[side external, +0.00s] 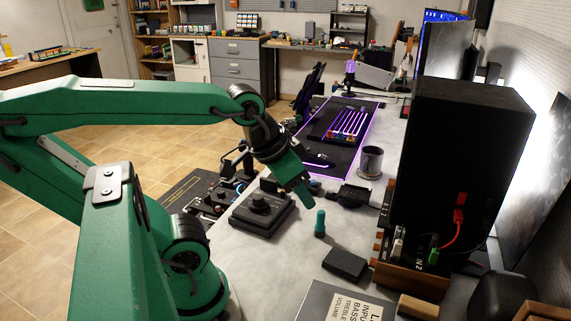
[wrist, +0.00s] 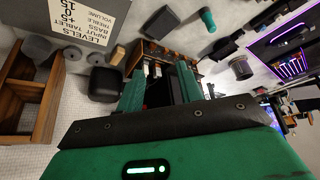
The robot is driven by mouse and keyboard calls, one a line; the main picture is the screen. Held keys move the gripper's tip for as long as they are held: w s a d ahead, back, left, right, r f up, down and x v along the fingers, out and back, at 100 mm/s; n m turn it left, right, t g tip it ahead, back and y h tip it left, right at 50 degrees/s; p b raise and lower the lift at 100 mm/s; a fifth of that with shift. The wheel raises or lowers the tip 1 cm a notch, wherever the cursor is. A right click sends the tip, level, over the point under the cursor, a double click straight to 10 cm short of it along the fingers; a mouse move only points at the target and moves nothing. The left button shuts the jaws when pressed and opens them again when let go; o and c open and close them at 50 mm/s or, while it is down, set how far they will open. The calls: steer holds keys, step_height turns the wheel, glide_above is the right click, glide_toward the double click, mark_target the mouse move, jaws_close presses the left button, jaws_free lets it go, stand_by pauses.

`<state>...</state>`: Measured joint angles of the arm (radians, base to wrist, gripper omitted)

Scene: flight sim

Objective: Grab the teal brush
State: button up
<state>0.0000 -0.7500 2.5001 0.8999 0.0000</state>
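The teal brush (side external: 320,224) stands upright on the grey desk in the side view, a small teal cylinder with a dark lower end. It also shows near the top of the wrist view (wrist: 208,20), right of centre. My gripper (side external: 305,203) hangs above the desk, up and left of the brush in the side view, apart from it. In the wrist view my gripper (wrist: 160,78) has its two green fingers spread with a gap between them. I see nothing held, and the brush is outside the gap.
A black joystick base (side external: 262,212) stands left of the brush. A dark block (side external: 345,263) lies in front of it. A dark mug (side external: 371,160) stands behind, near a purple-lit mat (side external: 320,160). A large black speaker (side external: 465,160) rises at right. Bare desk surrounds the brush.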

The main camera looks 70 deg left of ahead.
steer(key=o, duration=0.4)
